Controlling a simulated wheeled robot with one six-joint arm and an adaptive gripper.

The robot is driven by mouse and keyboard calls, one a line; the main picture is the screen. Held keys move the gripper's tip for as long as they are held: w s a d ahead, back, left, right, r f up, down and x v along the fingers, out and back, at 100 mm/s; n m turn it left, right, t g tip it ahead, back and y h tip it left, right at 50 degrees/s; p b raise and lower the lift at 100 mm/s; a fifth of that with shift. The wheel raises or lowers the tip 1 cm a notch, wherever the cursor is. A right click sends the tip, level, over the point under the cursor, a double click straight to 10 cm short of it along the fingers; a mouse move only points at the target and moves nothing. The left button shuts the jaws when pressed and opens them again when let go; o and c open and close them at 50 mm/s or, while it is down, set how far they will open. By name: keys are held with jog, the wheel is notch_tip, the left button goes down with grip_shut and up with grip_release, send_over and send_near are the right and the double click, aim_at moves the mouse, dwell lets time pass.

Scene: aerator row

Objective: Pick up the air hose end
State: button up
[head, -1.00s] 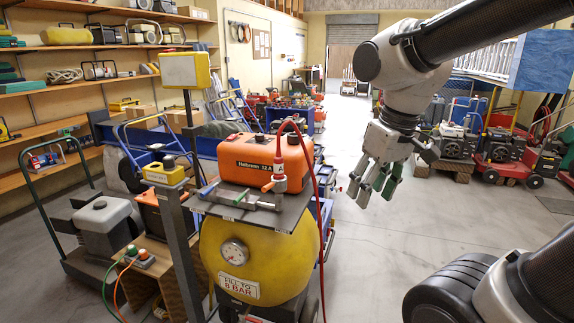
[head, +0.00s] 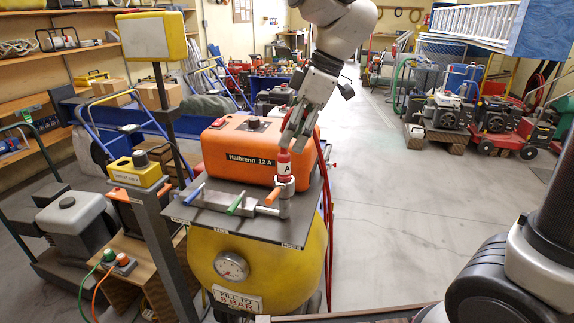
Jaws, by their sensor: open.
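The air hose end is a red fitting with a white band marked "A" (head: 284,164). It stands upright at the right end of a grey manifold (head: 232,202) on the dark plate. My gripper (head: 295,140) points down over it from above, with its fingers open at the top of the red fitting. Some red shows between the fingers. The top of the hose is mostly hidden by my gripper. I cannot tell whether the fingers touch the fitting. The red hose (head: 327,200) hangs down to the right of the yellow tank.
An orange Halbrenn 12 A box (head: 250,155) stands close behind the manifold. The yellow tank (head: 215,250) carries the plate.

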aim_at(288, 153)
jog(key=x, duration=0.5)
jog(key=d+x, duration=0.1)
jog(key=x, duration=0.1)
jog(key=shift+w+a+f, duration=0.15)
jog(key=shift+w+f, duration=0.15)
jog(key=shift+f, duration=0.15)
jog(key=shift+c, duration=0.4)
grip_shut()
